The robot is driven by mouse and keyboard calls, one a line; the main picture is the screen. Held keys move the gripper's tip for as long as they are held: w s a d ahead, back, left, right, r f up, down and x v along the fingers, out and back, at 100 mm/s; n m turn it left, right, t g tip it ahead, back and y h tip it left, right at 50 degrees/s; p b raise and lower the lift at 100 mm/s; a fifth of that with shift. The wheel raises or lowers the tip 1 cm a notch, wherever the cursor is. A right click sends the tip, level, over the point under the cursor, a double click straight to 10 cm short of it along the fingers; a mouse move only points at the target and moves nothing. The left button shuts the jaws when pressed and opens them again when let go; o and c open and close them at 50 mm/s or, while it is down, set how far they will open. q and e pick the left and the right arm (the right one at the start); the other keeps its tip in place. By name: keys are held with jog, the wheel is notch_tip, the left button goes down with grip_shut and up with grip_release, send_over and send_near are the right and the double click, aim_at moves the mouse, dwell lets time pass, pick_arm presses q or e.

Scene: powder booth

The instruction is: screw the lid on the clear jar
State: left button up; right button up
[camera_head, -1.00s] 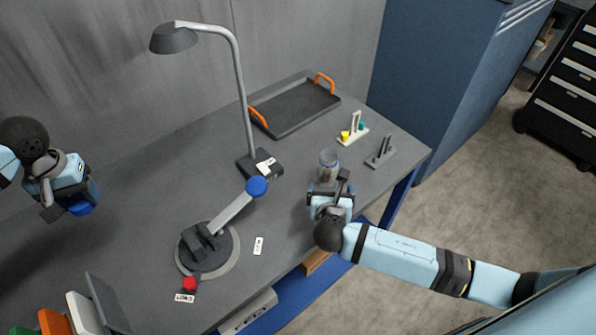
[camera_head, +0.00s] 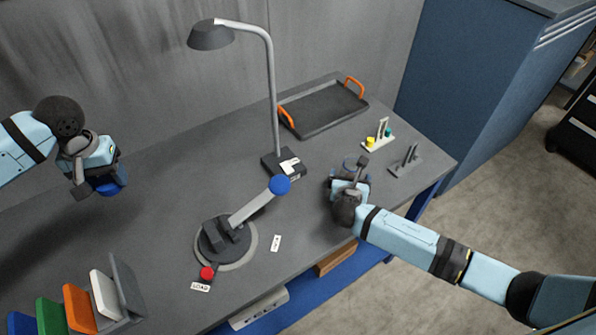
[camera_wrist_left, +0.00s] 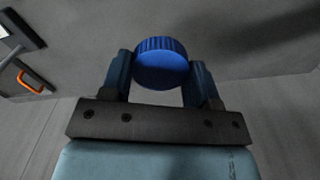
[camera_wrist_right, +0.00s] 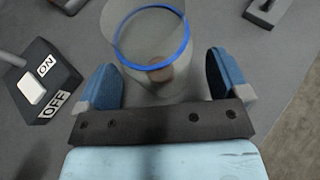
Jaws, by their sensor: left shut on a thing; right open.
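The blue ribbed lid (camera_wrist_left: 162,62) is held between the fingers of my left gripper (camera_wrist_left: 160,75). In the head view this gripper (camera_head: 106,180) is raised at the left, with the lid (camera_head: 110,188) at its lower end. The clear jar (camera_wrist_right: 140,72) has a blue ring near its rim and stands upright on the table, open at the top. In the head view my right gripper (camera_head: 352,174) hides most of the jar.
A lamp (camera_head: 272,95) on a switch base (camera_head: 284,165) and a round-based fixture with a blue knob (camera_head: 279,185) stand between the grippers. A grey tray (camera_head: 325,108) lies behind. Small racks (camera_head: 406,162) stand right of the jar. Coloured panels (camera_head: 80,308) stand front left.

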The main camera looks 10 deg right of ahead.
jog(key=shift+x, duration=1)
pick_arm(q)
jog(key=shift+r, duration=0.1)
pick_arm(e)
jog(key=shift+s, duration=0.1)
jog(key=c, duration=1.2)
jog(key=shift+o, duration=0.2)
notch_tip(320, 180, up, 20)
